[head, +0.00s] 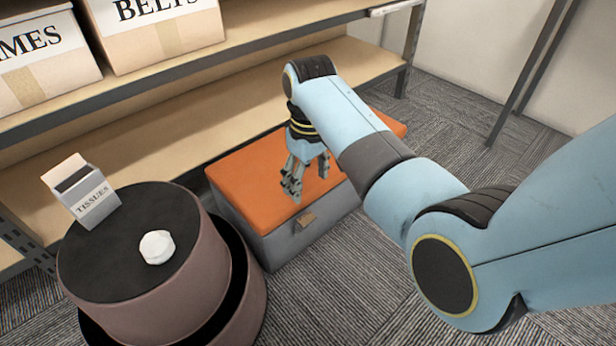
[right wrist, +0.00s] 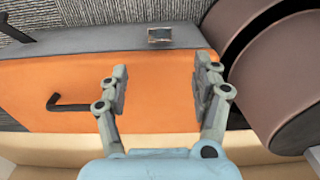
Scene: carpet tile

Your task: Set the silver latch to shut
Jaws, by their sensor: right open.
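The silver latch (head: 306,219) is a small metal piece on the front of a grey box with an orange lid (head: 240,181), near the lid's front edge. In the right wrist view the latch (right wrist: 160,37) shows at the top middle, beyond my fingertips. I cannot tell its setting. The lid lies down on the box. My right gripper (head: 291,190) is open and empty above the lid, behind the latch and apart from it. In the right wrist view my gripper (right wrist: 161,82) has its fingers spread over the orange lid (right wrist: 60,75). My left gripper is out of view.
A black bent handle (right wrist: 70,104) is on the lid. A round brown two-tier stand (head: 130,285) beside the box bears a tissue box (head: 92,203) and a white lidded object (head: 157,247). Shelving (head: 130,130) with labelled boxes stands behind. Carpet in front is clear.

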